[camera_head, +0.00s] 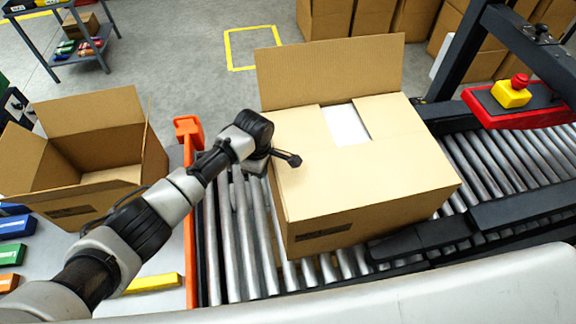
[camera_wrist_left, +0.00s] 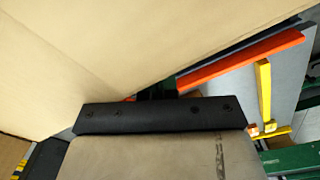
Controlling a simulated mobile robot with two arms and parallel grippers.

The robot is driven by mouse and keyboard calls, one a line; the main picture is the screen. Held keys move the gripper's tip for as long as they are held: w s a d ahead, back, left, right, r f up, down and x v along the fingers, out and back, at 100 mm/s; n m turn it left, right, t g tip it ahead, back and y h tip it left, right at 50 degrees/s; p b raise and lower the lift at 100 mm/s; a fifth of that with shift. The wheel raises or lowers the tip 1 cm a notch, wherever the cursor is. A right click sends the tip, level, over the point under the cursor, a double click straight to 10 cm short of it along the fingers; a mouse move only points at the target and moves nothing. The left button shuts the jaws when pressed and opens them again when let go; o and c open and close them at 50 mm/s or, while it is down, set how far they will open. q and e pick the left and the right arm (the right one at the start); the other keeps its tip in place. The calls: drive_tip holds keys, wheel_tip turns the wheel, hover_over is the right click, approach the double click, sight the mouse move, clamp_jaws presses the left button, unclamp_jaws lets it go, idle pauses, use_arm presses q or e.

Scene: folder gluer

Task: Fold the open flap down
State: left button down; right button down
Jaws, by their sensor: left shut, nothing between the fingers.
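A cardboard box (camera_head: 365,185) sits on the roller conveyor. Its far flap (camera_head: 330,70) stands up along the back edge, open. The near flap lies folded down across the top, and the side flaps lie inward. A white patch (camera_head: 346,125) shows between them. My left gripper (camera_head: 288,158) is shut and empty at the left side of the box top, nearer me than the standing flap. Whether it touches the cardboard cannot be told. In the left wrist view, plain cardboard (camera_wrist_left: 120,50) fills the upper left beyond the gripper (camera_wrist_left: 155,115). My right gripper is not in view.
A second open box (camera_head: 80,150) stands at left on a table with coloured items. An orange rail (camera_head: 190,220) edges the conveyor rollers (camera_head: 235,250). A dark frame with a red-and-yellow emergency stop (camera_head: 512,92) stands at right.

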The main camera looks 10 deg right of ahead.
use_arm(q)
drive_tip(key=shift+d+f+b, duration=0.25)
drive_tip(key=shift+d+b, duration=0.5)
drive_tip(key=shift+d, duration=1.05)
drive_tip(key=shift+d+f+b, duration=0.2)
drive_tip(key=shift+d+b, duration=0.55)
drive_tip(key=shift+d, duration=1.05)
drive_tip(key=a+p, duration=0.4)
drive_tip(key=p, duration=0.1)
drive_tip(key=r+p, duration=1.1)
drive_tip(key=shift+w+d, duration=0.2)
